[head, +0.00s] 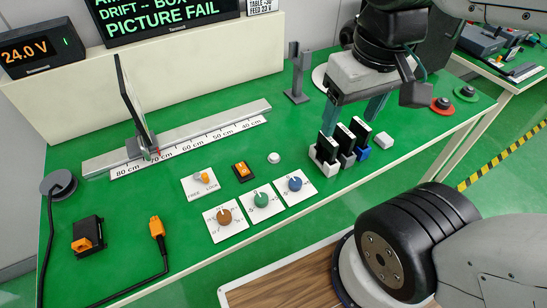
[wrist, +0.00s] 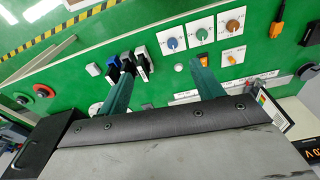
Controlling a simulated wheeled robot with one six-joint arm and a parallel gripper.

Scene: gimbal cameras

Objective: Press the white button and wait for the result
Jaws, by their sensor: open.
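The white button (head: 274,157) is a small round cap on the green table, just behind the dial plates. In the wrist view the white button (wrist: 178,67) shows between the fingertips, nearer the right one. My gripper (head: 352,112) is open and empty, its two green fingers pointing down above the table, to the right of the button. In the wrist view my gripper (wrist: 161,63) has its fingers spread wide. The dark screen (head: 165,18) shows green text, partly cut off, reading "DRIFT -- BOX" and "PICTURE FAIL".
Three upright black cards in holders (head: 343,149) stand below my gripper, with a white block (head: 384,140) beside them. Blue, green and brown dials (head: 262,200) line the front. A ruled rail (head: 190,140) carries an upright panel. A 24.0 V display (head: 40,48) stands back left.

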